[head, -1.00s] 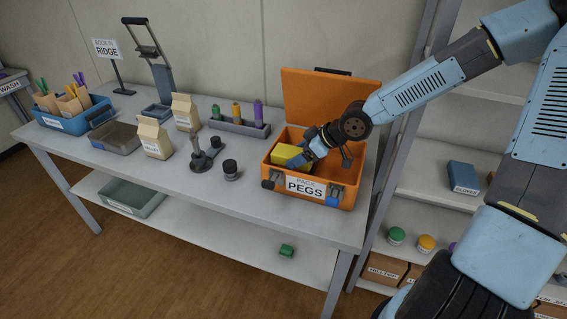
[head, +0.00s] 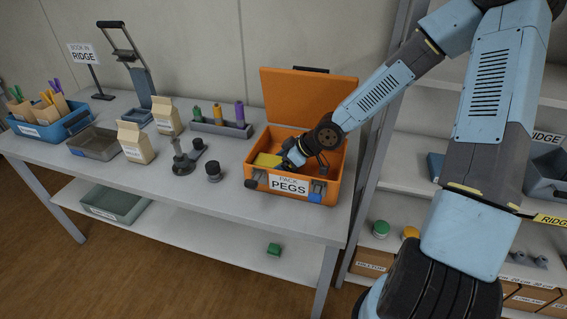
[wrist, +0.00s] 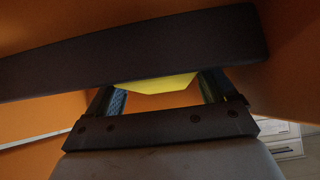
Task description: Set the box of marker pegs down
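The yellow box of marker pegs (head: 266,160) is inside the open orange case (head: 257,180), at its left front, and shows just above the front wall. The case front has a label reading "PACK PEGS". My gripper (head: 287,158) reaches down into the case from the right. In the wrist view, the yellow box (wrist: 155,85) spans the gap between my two fingers and appears to touch both, so my gripper is shut on it. The underside of the box is hidden by the case wall, and I cannot tell whether it touches the floor of the case.
The case's raised lid (head: 308,95) stands behind my arm. A rack of coloured pegs (head: 220,128), a black jar (head: 213,171) and paper bags (head: 135,144) stand to the left on the bench (head: 190,195). A shelf upright (head: 372,180) is close on the right.

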